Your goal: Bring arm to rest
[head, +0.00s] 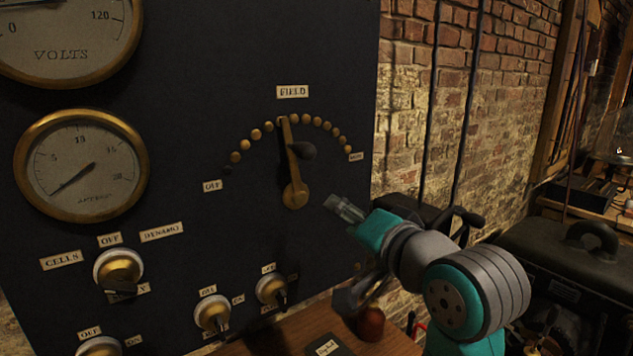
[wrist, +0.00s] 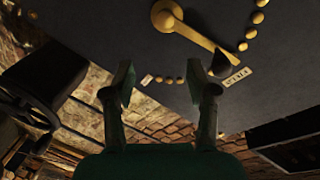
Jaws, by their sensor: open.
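My gripper (head: 345,208) is in front of the dark panel (head: 215,120), just right of the brass field lever's pivot. In the wrist view my gripper (wrist: 161,82) has its two fingers well apart with nothing between them. The field lever (head: 288,150) points nearly straight up under the FIELD label, with a dark knob (head: 302,150) on it. In the wrist view the lever (wrist: 197,36) lies beyond the fingertips, and I see no contact with it.
A brass-rimmed ammeter (head: 82,165) and several brass switches, one a selector (head: 118,270), are on the panel's left and lower parts. A wooden surface (head: 300,330) lies below. A brick wall (head: 500,100) and a dark box with a handle (head: 570,265) are at right.

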